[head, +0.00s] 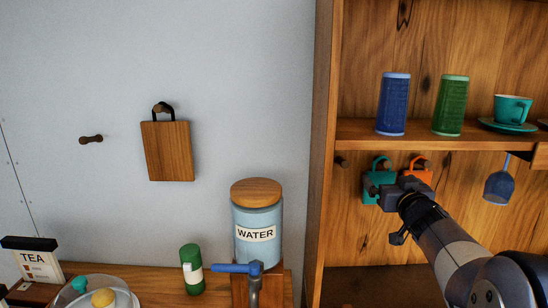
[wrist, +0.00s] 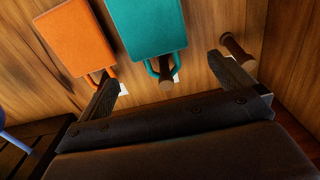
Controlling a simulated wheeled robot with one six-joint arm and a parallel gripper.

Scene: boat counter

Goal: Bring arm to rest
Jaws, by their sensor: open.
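In the wrist view, my two fingers (wrist: 164,70) are spread. Whether the fingers touch either mug is unclear.
A wooden shelf (head: 355,132) above my gripper holds a blue tumbler (head: 393,104), a green tumbler (head: 450,105) and a teal cup (head: 512,108). A bare peg (wrist: 237,50) is beside the right finger. The water dispenser (head: 257,215) stands left of the cabinet.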

